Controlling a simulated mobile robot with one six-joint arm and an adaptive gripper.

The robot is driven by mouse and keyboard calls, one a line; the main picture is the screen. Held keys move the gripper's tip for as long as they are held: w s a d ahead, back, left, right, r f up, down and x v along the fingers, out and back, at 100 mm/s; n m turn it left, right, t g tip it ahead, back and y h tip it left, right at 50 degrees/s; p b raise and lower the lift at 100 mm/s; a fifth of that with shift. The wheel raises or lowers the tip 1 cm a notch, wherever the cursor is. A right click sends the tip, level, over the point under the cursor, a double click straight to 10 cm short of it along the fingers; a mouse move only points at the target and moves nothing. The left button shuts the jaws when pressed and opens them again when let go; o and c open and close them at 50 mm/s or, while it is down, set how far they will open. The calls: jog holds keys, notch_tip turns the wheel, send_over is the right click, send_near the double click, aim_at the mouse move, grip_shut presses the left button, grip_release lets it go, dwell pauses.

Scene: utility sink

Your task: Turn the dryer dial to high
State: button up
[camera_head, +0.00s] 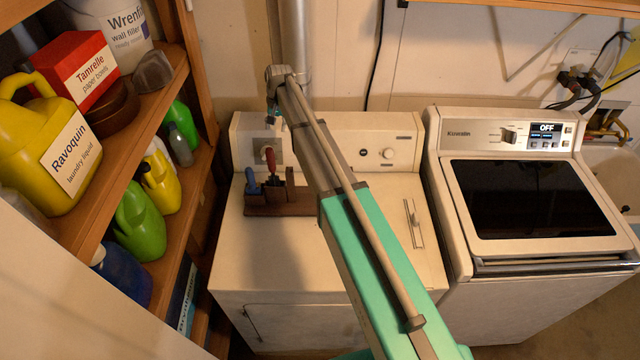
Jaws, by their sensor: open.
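The dryer (290,255) is the white machine on the left, with a control panel along its back. A square grey plate (262,146) sits at the left of the panel; any dial on it is hard to make out behind the tools and gripper. A small round white knob (388,153) is on the right part of the panel, with a dark button (363,153) beside it. My arm reaches across the dryer from the lower right. My gripper (273,117) is small in view, just above the grey plate. It is open and appears empty; contact with the panel cannot be told.
A dark wooden caddy (300,204) with a red-handled and a blue-handled tool stands on the dryer below the plate. A slotted slider plate (413,222) is on the dryer's right. A washer (455,200) reading OFF stands right. Shelves (150,125) with bottles crowd the left.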

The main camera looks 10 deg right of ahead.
jog(key=s+d+f+b, duration=0.2)
jog(key=s+d, duration=0.1)
jog(key=s, duration=0.4)
jog(key=s+d+f+n+b, duration=0.1)
jog(key=s+d, duration=0.3)
jog(key=s, duration=0.4)
jog(key=s+d+f+h+b, duration=0.1)
jog(key=s+d+f+b, duration=0.1)
jog(key=s, duration=0.6)
jog(key=shift+d+f+n+b, duration=0.35)
jog(key=shift+d+f, duration=0.2)
jog(key=shift+d, duration=0.25)
jog(key=shift+w, duration=0.1)
jog(key=w+a+r+m+t+y, duration=0.1)
jog(key=w+a, duration=0.3)
jog(key=w, duration=0.7)
jog(key=w+a+r+m+t+y, duration=0.1)
jog(key=w+a+r+m+y, duration=0.1)
jog(key=w, duration=0.9)
jog(key=shift+w+a+m+y, duration=0.35)
jog(key=shift+a+m+y, duration=0.2)
jog(key=shift+a+y, duration=0.5)
jog(key=shift+d+f, duration=0.1)
jog(key=b+x, duration=0.5)
jog(key=x, duration=0.1)
jog(key=b+x, duration=0.6)
jog(key=x, duration=0.1)
jog(key=shift+w+f, duration=0.2)
jog(key=shift+w, duration=0.1)
